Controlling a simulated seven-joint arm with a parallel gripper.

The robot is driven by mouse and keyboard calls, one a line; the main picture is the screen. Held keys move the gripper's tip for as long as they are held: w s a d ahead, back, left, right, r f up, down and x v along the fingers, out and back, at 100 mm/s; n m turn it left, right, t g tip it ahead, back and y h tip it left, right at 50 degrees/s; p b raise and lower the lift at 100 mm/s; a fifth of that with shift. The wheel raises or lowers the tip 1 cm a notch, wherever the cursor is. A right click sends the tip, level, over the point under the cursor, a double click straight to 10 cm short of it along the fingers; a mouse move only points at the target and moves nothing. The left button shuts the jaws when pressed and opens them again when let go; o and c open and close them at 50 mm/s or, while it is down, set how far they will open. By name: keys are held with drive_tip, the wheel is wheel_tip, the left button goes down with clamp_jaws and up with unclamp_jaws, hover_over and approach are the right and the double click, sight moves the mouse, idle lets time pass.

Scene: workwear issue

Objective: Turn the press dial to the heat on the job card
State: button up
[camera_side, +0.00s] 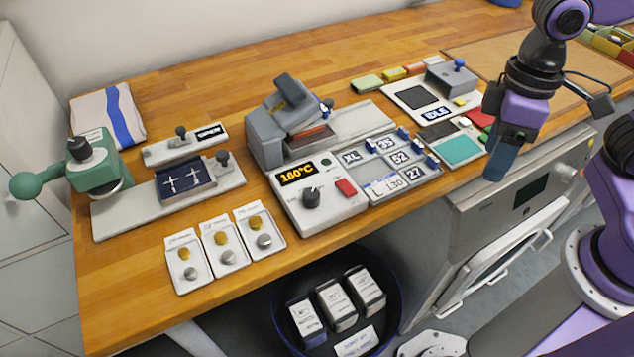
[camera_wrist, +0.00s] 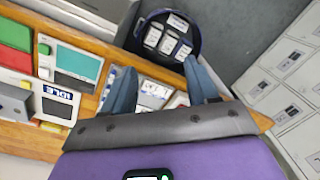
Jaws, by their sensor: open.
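The press dial (camera_side: 311,198) is a dark round knob on the light grey control box (camera_side: 325,214) at the front of the heat press (camera_side: 290,118). A display (camera_side: 297,174) above it reads 160°C in yellow, and a red button (camera_side: 346,187) sits to its right. I cannot make out a job card with a heat written on it. My gripper (camera_side: 497,165) hangs to the right of the press, pointing down and clear of the dial. In the wrist view its two blue fingers (camera_wrist: 163,90) stand apart with nothing between them.
A tile tray (camera_side: 405,183) with XL, 35, 52 and 27 adjoins the control box. A station marked IDLE (camera_side: 436,113) stands behind right. A green hand press (camera_side: 95,165) and several button cards (camera_side: 220,243) are at left. A dark bin (camera_side: 385,290) stands below the front edge.

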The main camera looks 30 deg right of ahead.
drive_tip(key=w+a+r+m+g+y, duration=0.1)
drive_tip(key=w+a+r+m+g, duration=0.15)
drive_tip(key=w+a+m, duration=0.75)
drive_tip(key=m+y, duration=0.2)
drive_tip(key=m, duration=0.5)
approach(312, 192)
drive_tip(key=x, duration=0.8)
drive_tip(key=shift+s+a+f, duration=0.1)
drive_tip(key=shift+a+f, duration=0.05)
drive_tip(key=shift+f, duration=0.2)
drive_tip(key=c, duration=1)
